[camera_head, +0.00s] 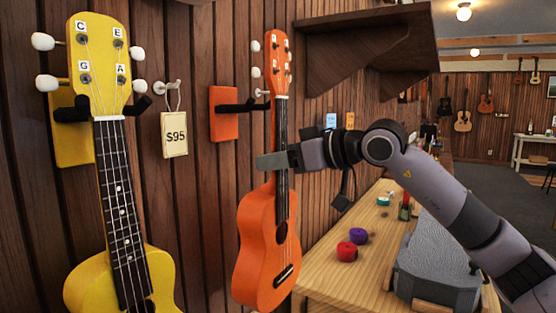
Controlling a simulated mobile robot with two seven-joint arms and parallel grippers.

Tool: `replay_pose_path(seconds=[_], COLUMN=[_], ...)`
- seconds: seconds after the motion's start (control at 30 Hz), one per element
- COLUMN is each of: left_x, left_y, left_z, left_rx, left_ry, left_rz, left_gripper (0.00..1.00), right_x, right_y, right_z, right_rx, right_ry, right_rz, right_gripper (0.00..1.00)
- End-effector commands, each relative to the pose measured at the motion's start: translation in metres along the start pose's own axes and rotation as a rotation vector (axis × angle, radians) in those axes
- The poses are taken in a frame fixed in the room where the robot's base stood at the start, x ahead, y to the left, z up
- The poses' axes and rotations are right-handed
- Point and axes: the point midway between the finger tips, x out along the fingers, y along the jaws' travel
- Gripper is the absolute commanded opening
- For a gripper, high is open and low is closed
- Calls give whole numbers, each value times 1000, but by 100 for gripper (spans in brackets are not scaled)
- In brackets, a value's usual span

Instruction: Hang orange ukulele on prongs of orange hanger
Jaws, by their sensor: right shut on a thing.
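The orange ukulele (265,240) is upright in the middle of the head view, its headstock (279,52) at the top. My right gripper (275,161) is shut on its neck, just above the body. The orange hanger (223,113) is a block on the wood wall, left of the ukulele's neck. Its black prongs (236,108) reach right toward the neck at a height a little below the headstock. Whether the prongs touch the ukulele or lie on both sides of the neck I cannot tell. My left gripper is not in view.
A yellow ukulele (118,270) hangs on a yellow hanger (72,145) at the left. A $95 tag (174,135) hangs on a wall hook beside the orange hanger. A dark shelf (365,45) juts out above right. A wooden bench (345,285) with small coloured items stands at the lower right.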

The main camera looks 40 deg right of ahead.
Motion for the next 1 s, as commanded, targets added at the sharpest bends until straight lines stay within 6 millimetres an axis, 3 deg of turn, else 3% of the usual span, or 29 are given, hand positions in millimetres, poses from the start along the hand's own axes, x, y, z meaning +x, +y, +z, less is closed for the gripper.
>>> replay_pose_path(seconds=[0.43, 1.0], left_x=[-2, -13], left_y=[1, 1], left_z=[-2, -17], left_rx=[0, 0], left_ry=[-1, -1], left_rz=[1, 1], left_gripper=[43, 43], right_x=[1, 28], right_y=[0, 0], right_z=[-3, -11], right_rx=[0, 0], right_ry=[5, 5], right_rz=[0, -1], right_gripper=[0, 0])
